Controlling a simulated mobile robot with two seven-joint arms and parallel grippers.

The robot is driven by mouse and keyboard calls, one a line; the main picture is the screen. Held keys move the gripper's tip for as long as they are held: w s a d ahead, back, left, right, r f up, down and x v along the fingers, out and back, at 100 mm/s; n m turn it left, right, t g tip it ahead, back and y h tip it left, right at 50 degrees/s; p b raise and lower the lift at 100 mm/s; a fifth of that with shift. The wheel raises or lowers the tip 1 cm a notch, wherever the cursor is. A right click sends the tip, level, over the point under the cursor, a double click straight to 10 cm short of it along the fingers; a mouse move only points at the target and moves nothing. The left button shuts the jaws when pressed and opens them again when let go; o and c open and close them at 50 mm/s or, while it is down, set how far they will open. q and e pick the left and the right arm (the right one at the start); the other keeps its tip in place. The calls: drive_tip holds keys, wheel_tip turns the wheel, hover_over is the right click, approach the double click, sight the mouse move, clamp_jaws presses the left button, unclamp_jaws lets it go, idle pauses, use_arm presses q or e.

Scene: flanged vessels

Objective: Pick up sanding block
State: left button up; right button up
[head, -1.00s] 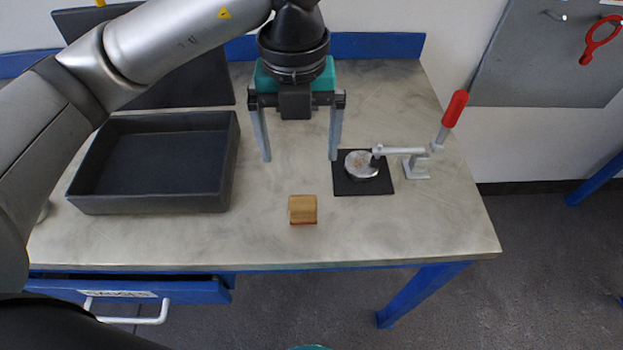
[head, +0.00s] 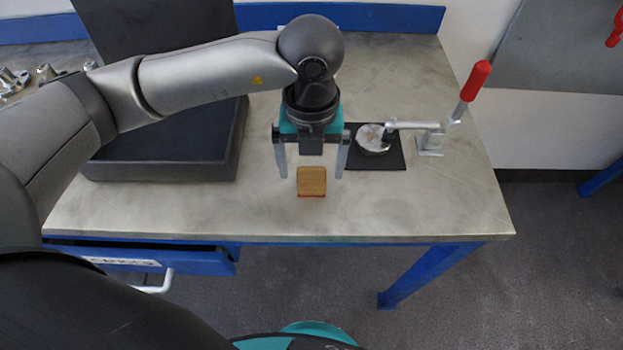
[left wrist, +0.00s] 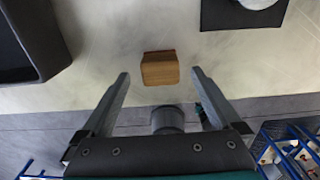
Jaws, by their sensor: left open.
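The sanding block (head: 312,181) is a small wooden block with a thin red layer at its base, lying on the worktop near the front edge. In the left wrist view the block (left wrist: 160,69) is just beyond the fingertips, about midway between them. My left gripper (head: 311,174) is open and empty, its two fingers pointing down above and just behind the block. In the left wrist view the gripper (left wrist: 160,75) shows both fingers spread apart, touching nothing. My right gripper is not in view.
A dark tray (head: 160,172) stands on the left of the worktop (head: 420,205). A red-handled toggle clamp (head: 432,138) holds a metal disc (head: 374,139) on a black plate (head: 390,162) right of the gripper. An open drawer (head: 190,259) is below the front edge.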

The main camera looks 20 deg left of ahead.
sight(311, 174)
use_arm(q)
wheel_tip(311, 174, down, 3)
drive_tip(key=shift+r, duration=0.15)
drive_tip(key=shift+c, duration=0.3)
drive_tip(key=c, duration=1.4)
drive_tip(key=shift+r, duration=0.2)
wheel_tip(311, 174, up, 20)
drive_tip(key=p, duration=0.3)
drive_tip(key=shift+f, duration=0.1)
